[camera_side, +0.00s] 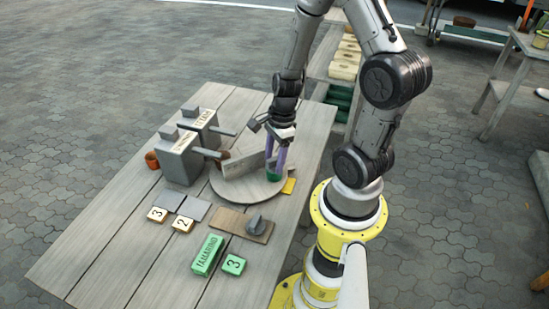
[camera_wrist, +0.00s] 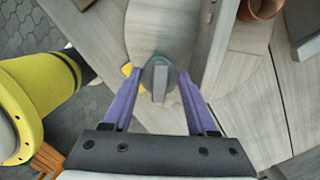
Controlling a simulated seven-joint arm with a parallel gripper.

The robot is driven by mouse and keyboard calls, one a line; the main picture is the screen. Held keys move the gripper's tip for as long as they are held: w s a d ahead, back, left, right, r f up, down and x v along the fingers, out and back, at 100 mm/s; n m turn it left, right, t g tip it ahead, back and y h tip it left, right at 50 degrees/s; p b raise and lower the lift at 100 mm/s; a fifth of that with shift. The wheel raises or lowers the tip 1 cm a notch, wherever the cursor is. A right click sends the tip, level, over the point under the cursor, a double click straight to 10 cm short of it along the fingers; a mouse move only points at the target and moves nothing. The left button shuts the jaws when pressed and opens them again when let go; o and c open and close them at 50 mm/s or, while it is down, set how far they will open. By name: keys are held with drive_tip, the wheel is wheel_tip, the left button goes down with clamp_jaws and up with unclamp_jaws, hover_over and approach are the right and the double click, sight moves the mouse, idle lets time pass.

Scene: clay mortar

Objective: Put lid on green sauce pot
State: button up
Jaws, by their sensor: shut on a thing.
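The green sauce pot (camera_side: 273,176) stands on the round wooden board, below my gripper's fingertips. A grey lid (camera_wrist: 159,82) with an upright bar handle is between the purple fingers of my gripper (camera_wrist: 160,84) in the wrist view. A green edge of the pot (camera_wrist: 150,58) shows just past the lid. My gripper (camera_side: 275,166) points down and is shut on the lid, over the pot. I cannot tell whether the lid rests fully on the rim. The fingers hide part of the pot in the side view.
The round board (camera_side: 232,189) carries an upright wooden divider (camera_side: 243,164) close beside my gripper. Another grey lid (camera_side: 256,225) lies on a brown plank. Grey box-like dispensers (camera_side: 181,160) stand to the left. Green blocks (camera_side: 207,254) and a yellow piece (camera_side: 289,186) lie nearby. The front left table is clear.

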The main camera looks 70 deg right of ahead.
idle(0.3)
drive_tip(key=o, duration=1.4)
drive_tip(key=shift+o, duration=0.4)
drive_tip(key=shift+r, duration=3.5)
wheel_tip(320, 180, up, 5)
drive_tip(key=shift+c, duration=0.2)
